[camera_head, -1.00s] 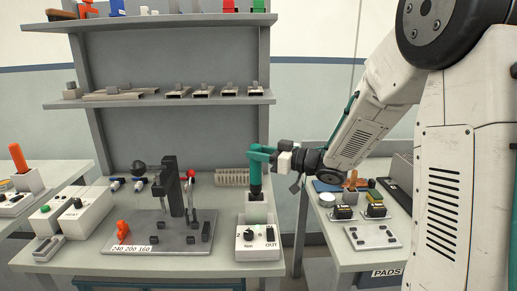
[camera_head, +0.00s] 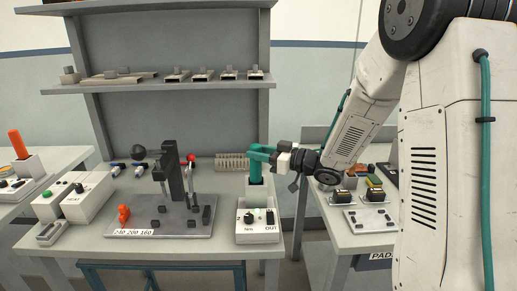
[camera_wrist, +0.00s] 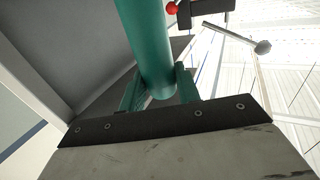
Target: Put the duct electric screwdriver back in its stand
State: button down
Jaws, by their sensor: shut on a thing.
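The electric screwdriver is a teal cylinder (camera_head: 257,169), upright at the right side of the middle table. My gripper (camera_head: 263,154) comes in from the right and is shut on its upper body. In the wrist view the teal body (camera_wrist: 148,42) lies between my two teal fingers (camera_wrist: 160,88). The stand (camera_head: 256,195) is a grey upright holder directly under the screwdriver, behind a control box marked OUT. The screwdriver's lower end is hidden at the stand's top and appears to be inside it. How deep it sits cannot be told.
A grey fixture plate (camera_head: 160,222) with a dark post (camera_head: 176,172) and levers stands left of the stand. A ribbed beige piece (camera_head: 232,162) lies behind. A shelf (camera_head: 160,84) is above. A second table (camera_head: 350,238) stands right.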

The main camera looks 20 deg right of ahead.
jog(key=shift+f, duration=0.15)
jog(key=c, duration=0.9)
grip_release()
jog(key=v, duration=0.7)
jog(key=shift+s+d, duration=0.25)
jog(key=shift+d, duration=0.05)
